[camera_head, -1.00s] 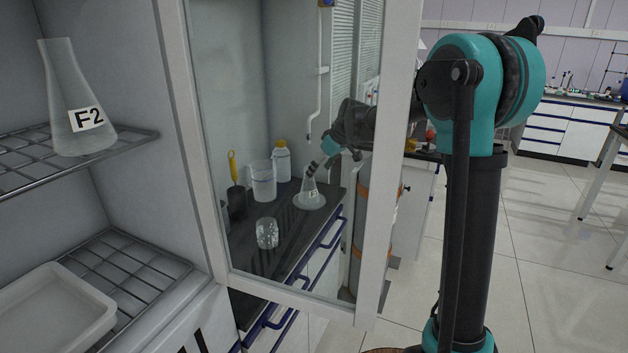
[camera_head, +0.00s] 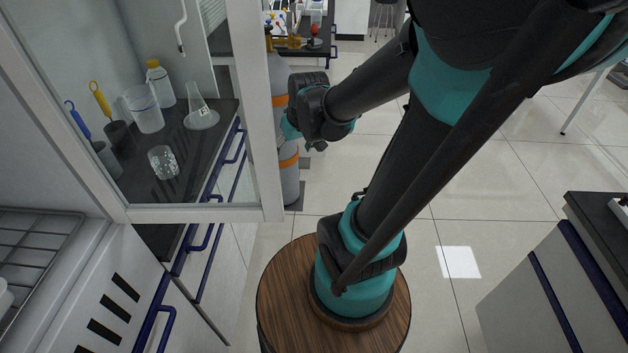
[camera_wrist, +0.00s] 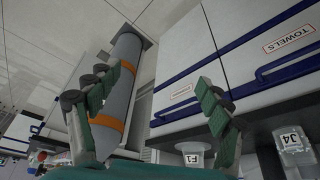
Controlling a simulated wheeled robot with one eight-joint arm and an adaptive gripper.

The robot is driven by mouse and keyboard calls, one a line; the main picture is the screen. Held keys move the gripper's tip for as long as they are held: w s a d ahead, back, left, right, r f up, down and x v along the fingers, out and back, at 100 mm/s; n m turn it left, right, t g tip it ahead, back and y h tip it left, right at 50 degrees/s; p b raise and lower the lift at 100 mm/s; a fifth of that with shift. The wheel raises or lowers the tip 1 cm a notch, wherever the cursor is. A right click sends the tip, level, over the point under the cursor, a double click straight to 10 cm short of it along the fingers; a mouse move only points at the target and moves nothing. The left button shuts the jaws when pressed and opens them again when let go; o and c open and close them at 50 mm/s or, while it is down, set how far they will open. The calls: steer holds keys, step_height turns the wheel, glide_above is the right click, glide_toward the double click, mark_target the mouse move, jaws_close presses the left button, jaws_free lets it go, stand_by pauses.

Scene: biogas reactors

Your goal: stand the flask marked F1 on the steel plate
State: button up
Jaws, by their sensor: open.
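A clear conical flask (camera_head: 197,100) with a small label stands upright on a pale round plate (camera_head: 203,121), seen through the glass door on the black counter; its label is too small to read in this view. In the wrist view a label reading F1 (camera_wrist: 193,159) shows low in the picture, below the right finger; the flask's body is mostly hidden there. My gripper (camera_head: 290,128) is right of the flask, beside the door frame, apart from it. In the wrist view its fingers (camera_wrist: 165,92) are spread with nothing between them.
An open glass door (camera_head: 272,170) stands between the camera and the counter. On the counter are a beaker (camera_head: 144,108), a yellow-capped bottle (camera_head: 160,84) and a glass jar (camera_head: 163,162). A grey cylinder with orange bands (camera_head: 289,172) stands close by my gripper. A container labelled J4 (camera_wrist: 293,138) is at right.

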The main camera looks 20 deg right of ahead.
steer(key=s+d+f+m+h, duration=0.1)
steer(key=s+d+f+m, duration=0.1)
steer(key=s+f, duration=0.3)
steer(key=s+d, duration=0.1)
steer(key=s, duration=0.2)
steer(key=shift+s+d, duration=0.35)
steer(key=shift+d, duration=0.05)
